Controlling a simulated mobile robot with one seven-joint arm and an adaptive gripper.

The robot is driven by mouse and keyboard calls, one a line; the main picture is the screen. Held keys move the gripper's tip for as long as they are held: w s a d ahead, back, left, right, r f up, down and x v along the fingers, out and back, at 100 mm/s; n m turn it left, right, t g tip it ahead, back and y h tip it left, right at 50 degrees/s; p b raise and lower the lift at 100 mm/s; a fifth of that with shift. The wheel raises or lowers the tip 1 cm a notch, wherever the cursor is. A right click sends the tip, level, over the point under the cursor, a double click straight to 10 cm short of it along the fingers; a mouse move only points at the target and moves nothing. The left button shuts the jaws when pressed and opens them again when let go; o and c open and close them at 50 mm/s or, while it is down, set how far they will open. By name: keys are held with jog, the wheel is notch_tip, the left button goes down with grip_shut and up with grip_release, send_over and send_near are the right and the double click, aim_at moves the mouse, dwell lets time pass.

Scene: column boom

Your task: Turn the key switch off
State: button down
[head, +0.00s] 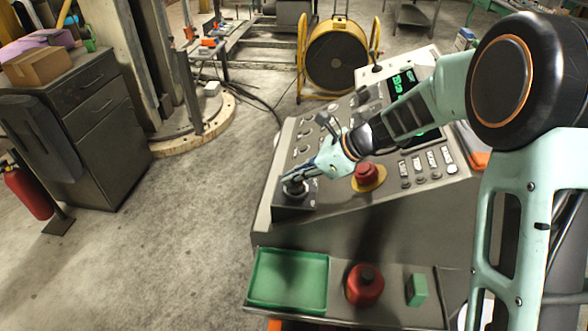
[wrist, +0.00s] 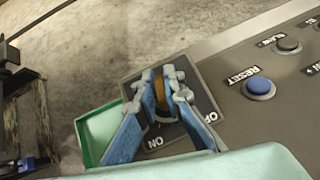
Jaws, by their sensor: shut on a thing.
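The key switch (head: 295,189) is a dark round switch on a plate at the near left corner of the sloping control panel (head: 345,195). In the wrist view its plate carries the labels ON and OFF, and a brown key (wrist: 160,95) stands up from it. My gripper (head: 297,180) reaches down over the switch from the right. In the wrist view my gripper (wrist: 161,84) has its blue fingers shut on the key, one on each side. The fingers partly hide the key and switch, so I cannot tell exactly which label the key points to.
A red emergency button (head: 367,173) on a yellow base and a blue RESET button (wrist: 260,88) are near on the panel. Below are a green tray (head: 290,255), a red knob (head: 364,285) and a green block (head: 416,289).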

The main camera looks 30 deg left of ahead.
jog(key=n+g+h+p, duration=0.1)
jog(key=n+g+p, duration=0.2)
jog(key=n, duration=0.1)
jog(key=shift+r+n+g+p, duration=0.15)
jog(key=shift+n+g+p, duration=0.15)
jog(key=shift+n, duration=0.1)
jog(key=n+g+h+p, duration=0.1)
jog(key=n, duration=0.1)
jog(key=n+g+h+p, duration=0.1)
jog(key=n+g+h, duration=0.1)
jog(key=n, duration=0.1)
jog(key=shift+s+d+n, duration=0.15)
jog(key=shift+s+n, duration=0.05)
jog(key=shift+n, duration=0.1)
jog(key=c, duration=2)
grip_release()
jog(key=shift+c, duration=0.2)
jog(key=v, duration=1.1)
jog(key=shift+w, duration=0.4)
